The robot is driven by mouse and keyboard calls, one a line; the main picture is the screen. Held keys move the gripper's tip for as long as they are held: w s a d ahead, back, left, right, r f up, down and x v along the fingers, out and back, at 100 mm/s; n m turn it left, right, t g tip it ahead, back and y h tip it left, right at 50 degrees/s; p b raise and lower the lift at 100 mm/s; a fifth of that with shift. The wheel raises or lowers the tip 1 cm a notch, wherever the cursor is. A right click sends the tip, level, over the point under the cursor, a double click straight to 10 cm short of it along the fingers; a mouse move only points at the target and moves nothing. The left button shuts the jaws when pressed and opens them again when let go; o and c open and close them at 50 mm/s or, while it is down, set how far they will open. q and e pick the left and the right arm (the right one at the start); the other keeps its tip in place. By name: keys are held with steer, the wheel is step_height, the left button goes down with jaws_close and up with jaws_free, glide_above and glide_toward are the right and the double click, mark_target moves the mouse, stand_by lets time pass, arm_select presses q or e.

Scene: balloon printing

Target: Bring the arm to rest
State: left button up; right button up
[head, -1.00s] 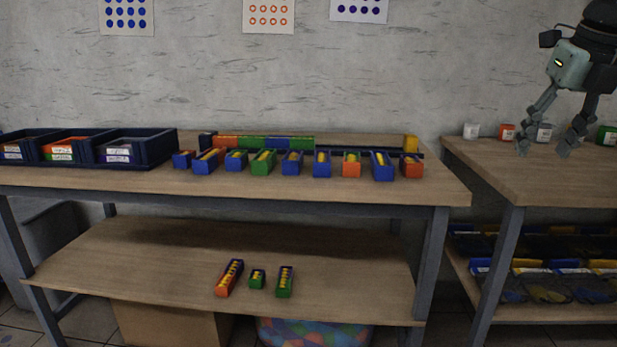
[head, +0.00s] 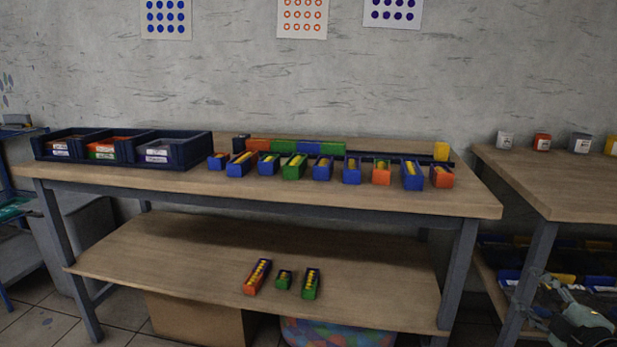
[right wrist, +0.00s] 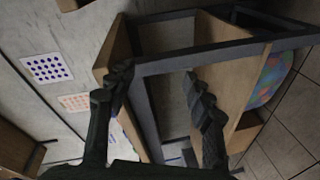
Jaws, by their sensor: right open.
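My right gripper (head: 537,297) is low at the right edge of the head view, in front of the right-hand table's lower shelf. In the right wrist view the two dark fingers of this gripper (right wrist: 157,80) are spread apart, with nothing between them. Beyond them that view shows the tilted frame of a wooden table (right wrist: 222,38). My left gripper is in neither view.
The middle workbench (head: 330,197) carries a row of small coloured boxes and a dark blue three-part bin (head: 190,138). Three small boxes lie on its lower shelf (head: 180,256). The right-hand table (head: 545,185) has several small containers at the back.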

steer(key=s+a+f+m+g+h, duration=0.1)
steer(key=s+f+m+g+h, duration=0.15)
steer(key=f, duration=0.35)
steer(key=s+f+m+g+h, duration=0.1)
steer(key=s+f+m+g, duration=0.1)
steer(key=s+f+m, duration=0.3)
arm_select(q)
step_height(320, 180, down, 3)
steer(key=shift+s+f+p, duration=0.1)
steer(key=shift+p, duration=0.4)
arm_select(e)
steer(key=s+a+f+m+g+y, duration=0.3)
steer(key=s+a+f+g, duration=0.5)
steer(key=s+a+f, duration=1)
steer(key=shift+s+a+m+g, duration=0.35)
steer(key=shift+a+m, duration=0.1)
steer(key=shift+a, duration=0.3)
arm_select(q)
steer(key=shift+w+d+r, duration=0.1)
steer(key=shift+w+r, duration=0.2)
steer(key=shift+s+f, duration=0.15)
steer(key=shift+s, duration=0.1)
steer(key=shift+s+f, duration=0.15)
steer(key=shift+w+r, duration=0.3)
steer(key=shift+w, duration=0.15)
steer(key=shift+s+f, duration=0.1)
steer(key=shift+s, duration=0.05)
